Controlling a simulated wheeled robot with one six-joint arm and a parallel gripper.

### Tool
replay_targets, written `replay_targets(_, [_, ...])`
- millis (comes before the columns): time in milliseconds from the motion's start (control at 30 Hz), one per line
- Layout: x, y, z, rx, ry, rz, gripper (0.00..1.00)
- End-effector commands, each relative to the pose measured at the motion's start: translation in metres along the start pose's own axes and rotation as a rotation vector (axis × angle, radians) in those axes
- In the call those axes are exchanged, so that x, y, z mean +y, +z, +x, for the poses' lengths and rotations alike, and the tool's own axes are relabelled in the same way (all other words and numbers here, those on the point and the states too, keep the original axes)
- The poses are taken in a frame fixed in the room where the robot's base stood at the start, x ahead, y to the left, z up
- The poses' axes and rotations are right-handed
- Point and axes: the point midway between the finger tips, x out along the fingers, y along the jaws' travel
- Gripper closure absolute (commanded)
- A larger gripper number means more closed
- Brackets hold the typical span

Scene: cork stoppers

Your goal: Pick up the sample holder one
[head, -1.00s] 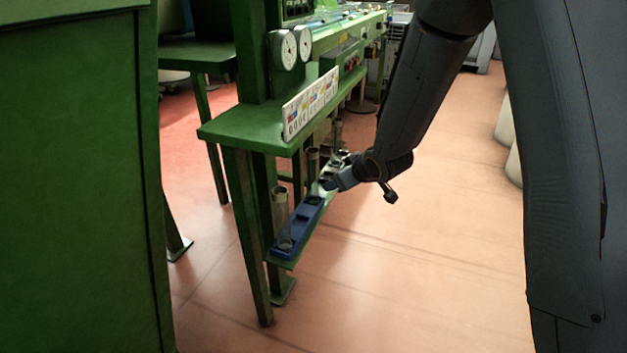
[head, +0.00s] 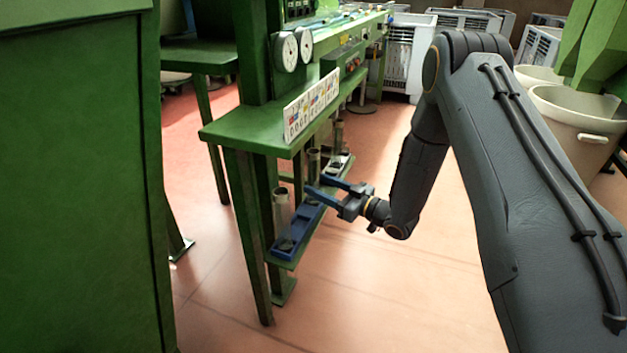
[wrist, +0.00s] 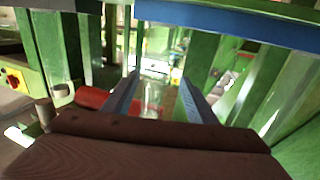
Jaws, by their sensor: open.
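A blue sample holder (head: 284,250) lies on a low green shelf below the bench, with an upright grey tube (head: 281,210) at its near end. More holder pieces and tubes (head: 313,161) continue behind it along the shelf. I cannot tell which one is number one. My gripper (head: 316,184) is open beside the shelf, its blue fingers pointing left over the middle of the row. It appears empty. The fingers partly hide the holders behind them. In the wrist view, the open fingers (wrist: 158,84) show around a blurred transparent shape that I cannot identify.
The green bench top (head: 236,130) overhangs the shelf and carries a white label board (head: 312,104). A large green cabinet (head: 75,180) fills the left. Beige bins (head: 575,120) stand at the right. The floor in front of the shelf is clear.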

Motion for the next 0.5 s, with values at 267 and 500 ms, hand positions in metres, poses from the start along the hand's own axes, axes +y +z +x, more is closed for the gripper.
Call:
replay_targets(267, [0.002,-0.001,0.025,0.000,0.000,-0.002,0.48])
replay_targets(500, [0.009,-0.003,0.056,0.000,-0.001,-0.003,0.48])
